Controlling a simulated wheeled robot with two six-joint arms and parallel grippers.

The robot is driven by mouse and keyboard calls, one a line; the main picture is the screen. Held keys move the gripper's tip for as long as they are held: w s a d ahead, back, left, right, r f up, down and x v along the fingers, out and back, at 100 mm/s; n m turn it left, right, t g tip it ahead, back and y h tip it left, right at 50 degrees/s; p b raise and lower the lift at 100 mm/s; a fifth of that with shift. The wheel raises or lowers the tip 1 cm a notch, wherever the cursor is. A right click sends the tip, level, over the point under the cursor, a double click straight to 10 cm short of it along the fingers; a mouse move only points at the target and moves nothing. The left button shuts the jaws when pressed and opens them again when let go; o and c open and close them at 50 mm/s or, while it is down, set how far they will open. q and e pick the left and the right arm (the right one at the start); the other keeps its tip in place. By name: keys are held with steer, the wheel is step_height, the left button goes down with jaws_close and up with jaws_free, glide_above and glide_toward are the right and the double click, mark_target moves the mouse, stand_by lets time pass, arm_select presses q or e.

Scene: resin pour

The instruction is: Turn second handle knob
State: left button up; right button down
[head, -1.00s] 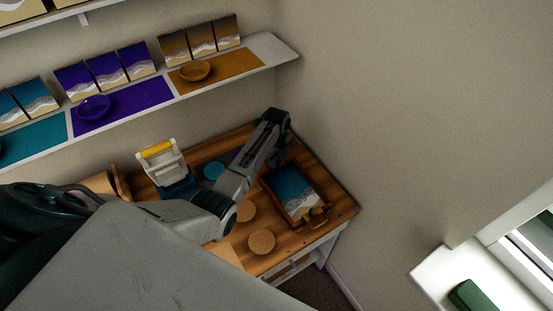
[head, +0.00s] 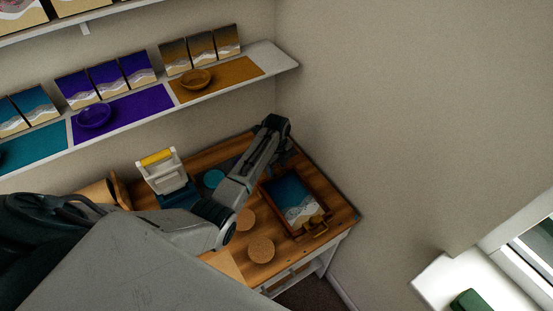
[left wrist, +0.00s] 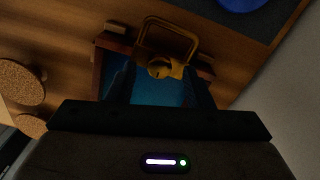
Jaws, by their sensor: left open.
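A wooden-framed tray (head: 268,203) with a blue and sandy resin picture (head: 291,194) lies on the wooden table. My left gripper (head: 282,156) is over the tray's far side in the head view. In the left wrist view its open dark fingers (left wrist: 158,72) appear either side of the knob, with nothing held. Whether they touch it cannot be told. My right gripper is not in view.
Round cork coasters (head: 261,249) lie left of the tray. A white, yellow-handled item (head: 160,172) stands further left by a teal disc (head: 213,179). A shelf (head: 283,58) with bowls and pictures is above. The wall is close on the right.

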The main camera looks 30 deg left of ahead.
mark_target(276, 170)
arm_select(q)
step_height(276, 170, up, 10)
steer(key=b, duration=0.2)
steer(key=shift+b, duration=0.4)
